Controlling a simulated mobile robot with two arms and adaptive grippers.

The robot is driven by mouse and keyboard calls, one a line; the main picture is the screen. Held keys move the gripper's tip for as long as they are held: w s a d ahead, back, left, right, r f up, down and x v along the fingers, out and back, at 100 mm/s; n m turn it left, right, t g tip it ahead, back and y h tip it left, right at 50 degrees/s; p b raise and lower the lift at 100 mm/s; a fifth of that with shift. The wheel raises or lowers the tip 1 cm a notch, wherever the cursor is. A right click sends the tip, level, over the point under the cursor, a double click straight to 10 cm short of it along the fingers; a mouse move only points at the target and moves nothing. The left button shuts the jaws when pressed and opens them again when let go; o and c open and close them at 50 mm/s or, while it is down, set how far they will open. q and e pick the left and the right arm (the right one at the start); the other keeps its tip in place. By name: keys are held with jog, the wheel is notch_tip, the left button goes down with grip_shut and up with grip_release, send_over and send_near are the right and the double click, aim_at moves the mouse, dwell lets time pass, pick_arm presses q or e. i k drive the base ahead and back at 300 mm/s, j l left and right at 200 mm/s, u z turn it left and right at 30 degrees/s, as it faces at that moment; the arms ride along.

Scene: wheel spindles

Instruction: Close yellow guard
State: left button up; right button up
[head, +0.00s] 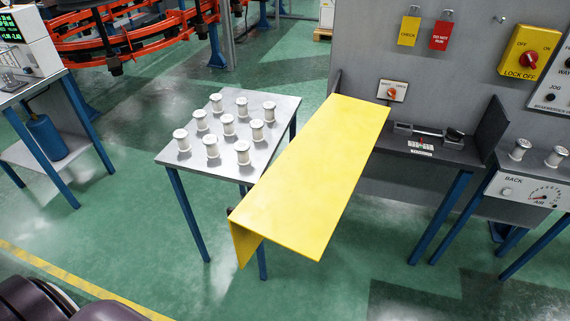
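The yellow guard (310,180) is a long flat yellow panel in the middle of the head view. It sticks out from the grey machine panel (455,85) toward me, with a short bent-down flap at its near left end. Its far end is by the dark shelf (440,145) on the machine. It overlaps the right edge of the spool table in the picture; I cannot tell whether they touch. Neither of my grippers is in view.
A small table (205,165) with several white spools stands left of the guard. The shelf holds a small metal fixture (428,132). A yellow lock-off switch (530,52) and tags hang above. A gauge bench (530,190) stands right. Green floor in front is clear.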

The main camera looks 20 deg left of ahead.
aim_at(297, 204)
jog(key=i+j+z, duration=0.15)
jog(key=j+z, duration=0.2)
jog(key=j, duration=0.65)
jog(key=j+z, duration=0.4)
jog(key=j, duration=0.55)
